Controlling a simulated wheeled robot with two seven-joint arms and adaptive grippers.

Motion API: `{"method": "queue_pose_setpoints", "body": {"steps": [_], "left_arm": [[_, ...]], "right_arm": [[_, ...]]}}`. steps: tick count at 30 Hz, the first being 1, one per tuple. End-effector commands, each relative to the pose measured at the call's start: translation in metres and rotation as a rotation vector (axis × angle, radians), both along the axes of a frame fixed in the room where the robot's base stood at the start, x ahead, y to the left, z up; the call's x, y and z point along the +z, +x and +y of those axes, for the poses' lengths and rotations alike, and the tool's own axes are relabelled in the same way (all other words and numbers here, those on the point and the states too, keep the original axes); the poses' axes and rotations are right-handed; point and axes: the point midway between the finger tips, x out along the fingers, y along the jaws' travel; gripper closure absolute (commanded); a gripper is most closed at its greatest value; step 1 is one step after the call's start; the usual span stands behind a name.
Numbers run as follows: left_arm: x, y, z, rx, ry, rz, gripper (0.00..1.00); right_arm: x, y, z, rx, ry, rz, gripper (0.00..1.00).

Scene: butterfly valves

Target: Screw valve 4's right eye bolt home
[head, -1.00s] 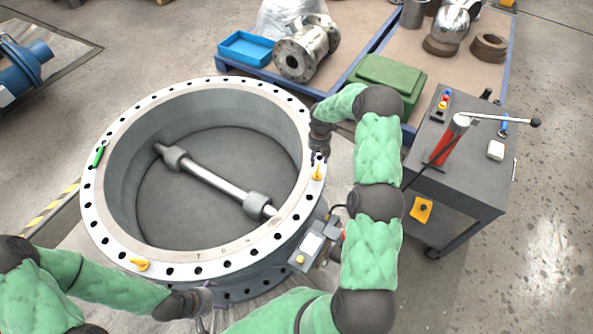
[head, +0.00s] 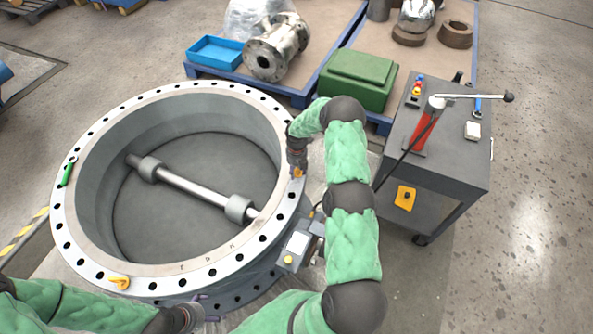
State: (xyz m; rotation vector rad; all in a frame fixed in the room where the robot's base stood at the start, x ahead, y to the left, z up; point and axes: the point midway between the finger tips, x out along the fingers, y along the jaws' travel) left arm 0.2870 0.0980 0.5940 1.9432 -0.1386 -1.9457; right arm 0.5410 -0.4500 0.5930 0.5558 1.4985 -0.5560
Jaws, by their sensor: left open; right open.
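The big valve (head: 225,270) is an open ring with a wide, pale, holed flange. An orange eye bolt (head: 298,173) stands on the right side of the flange. My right gripper (head: 298,168) is at this eye bolt, pointing down with its fingers close around or beside it; it partly hides the bolt, and I cannot tell whether they touch. It is open. A second orange eye bolt (head: 120,283) sits on the flange at front left. My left gripper (head: 207,311) is open and empty, low beside the valve's front edge, and partly out of clear sight.
A green-handled tool (head: 68,171) lies on the flange's left side. A grey control box (head: 297,245) juts from the valve's right side. A grey cart (head: 440,140) with a red hand pump stands at right. A green case (head: 357,80) and blue tray (head: 216,52) are behind.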

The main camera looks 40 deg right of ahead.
Motion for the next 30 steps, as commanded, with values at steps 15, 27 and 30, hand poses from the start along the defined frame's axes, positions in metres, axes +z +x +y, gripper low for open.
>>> {"method": "queue_pose_setpoints", "body": {"steps": [15, 27, 30], "left_arm": [[0.0003, 0.0001, 0.0000, 0.000, 0.000, 0.000, 0.17], [0.0000, 0.0001, 0.0000, 0.000, 0.000, 0.000, 0.17], [-0.0003, 0.0001, 0.0000, 0.000, 0.000, 0.000, 0.17]], "right_arm": [[0.0004, 0.0001, 0.0001, -0.002, 0.000, 0.000, 1.00], [0.0002, 0.0013, 0.0009, -0.139, 0.001, 0.001, 1.00], [0.0005, 0.0024, 0.0008, -0.218, 0.000, 0.000, 1.00]]}}
